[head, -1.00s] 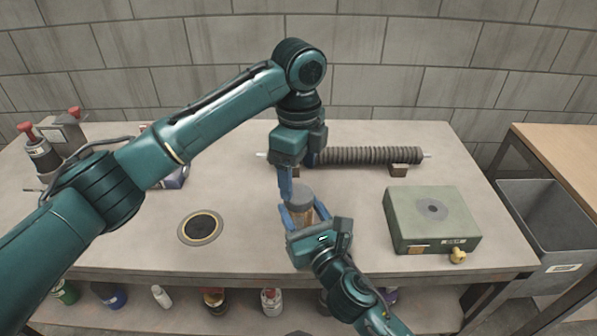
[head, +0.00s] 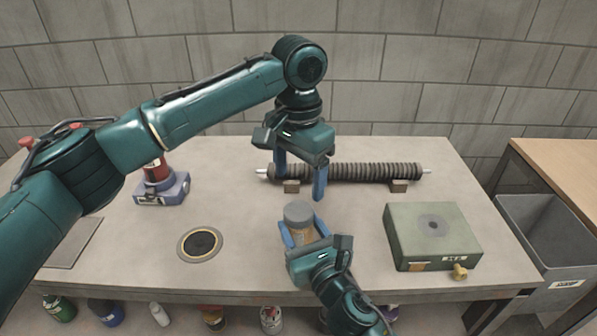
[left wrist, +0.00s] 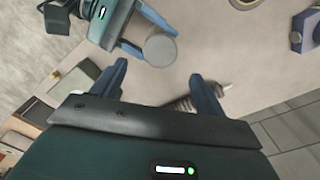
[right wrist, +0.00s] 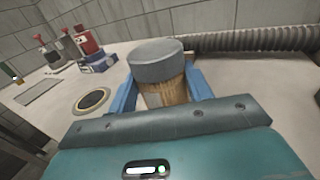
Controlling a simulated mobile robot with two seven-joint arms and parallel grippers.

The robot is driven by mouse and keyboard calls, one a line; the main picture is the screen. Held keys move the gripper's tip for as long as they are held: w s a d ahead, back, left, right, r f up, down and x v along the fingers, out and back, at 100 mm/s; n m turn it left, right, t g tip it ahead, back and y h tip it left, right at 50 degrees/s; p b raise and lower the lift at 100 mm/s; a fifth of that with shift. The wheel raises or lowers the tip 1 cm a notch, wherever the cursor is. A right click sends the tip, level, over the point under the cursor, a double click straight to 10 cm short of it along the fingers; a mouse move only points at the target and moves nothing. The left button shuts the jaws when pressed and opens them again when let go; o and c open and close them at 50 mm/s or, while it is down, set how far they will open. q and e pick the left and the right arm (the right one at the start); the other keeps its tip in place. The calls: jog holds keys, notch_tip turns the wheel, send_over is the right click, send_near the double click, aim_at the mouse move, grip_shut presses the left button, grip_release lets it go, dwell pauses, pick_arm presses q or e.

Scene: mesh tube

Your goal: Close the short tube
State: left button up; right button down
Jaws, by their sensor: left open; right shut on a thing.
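The short tube (head: 303,233) is a tan, mesh-like cylinder with a grey cap (head: 298,211) on its top end. It stands roughly upright in my right gripper (head: 305,241), whose blue fingers are shut on its sides. The right wrist view shows the tube (right wrist: 165,93) between the fingers with the grey cap (right wrist: 158,62) on top. Whether the cap is fully seated cannot be told. My left gripper (head: 300,186) is open and empty, above and behind the tube. In the left wrist view the cap (left wrist: 160,49) lies beyond the open fingers (left wrist: 163,85), apart from them.
A dark ribbed roller (head: 350,173) rests on blocks at the back. A green box (head: 430,232) with a brass valve stands at the right. A round dark plate (head: 200,244) lies left of the tube. A blue-based red device (head: 160,187) stands farther left. A grey bin (head: 548,235) is beyond the table.

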aim_at(299, 210)
dwell(0.3)
pick_arm(q)
notch_tip(299, 210, down, 8)
jog(key=shift+f, duration=0.1)
dwell(0.5)
jog(key=shift+c, duration=0.5)
jog(key=c, duration=0.9)
jog(key=o, duration=1.1)
jog(key=shift+o, duration=0.2)
notch_tip(299, 210, up, 12)
